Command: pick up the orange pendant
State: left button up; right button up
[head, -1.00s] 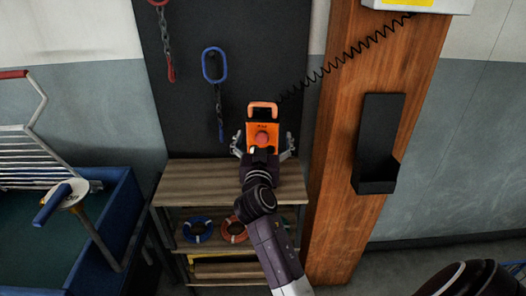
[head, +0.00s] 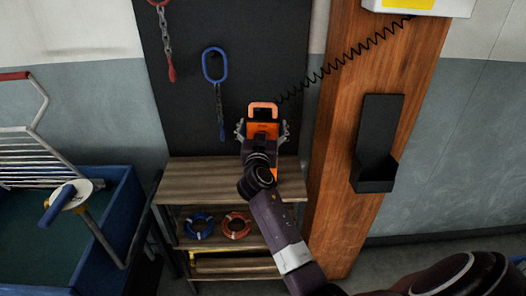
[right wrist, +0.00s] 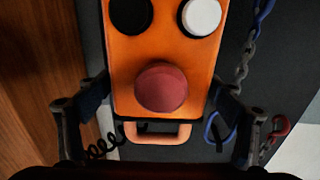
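The orange pendant (head: 264,127) hangs upright in front of the dark panel, with a pale orange loop at its top. In the right wrist view its orange face (right wrist: 135,80) shows a large red button, a black button and a white button. My right gripper (head: 263,131) has one finger on each side of the pendant. In the right wrist view the finger pads (right wrist: 160,95) lie close against both sides; I cannot tell whether they press on it. The gripper hides the pendant's lower part in the head view. My left gripper is not in view.
A wooden shelf unit (head: 210,183) with a blue ring and an orange ring stands below. A blue sling link (head: 214,65) with chain hangs left of the pendant. A wooden post (head: 340,170) with a black holder (head: 375,145) is at right. A coiled cord runs up right.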

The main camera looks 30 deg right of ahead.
jog(key=c, duration=1.8)
jog(key=shift+r, duration=0.15)
jog(key=shift+r, duration=0.1)
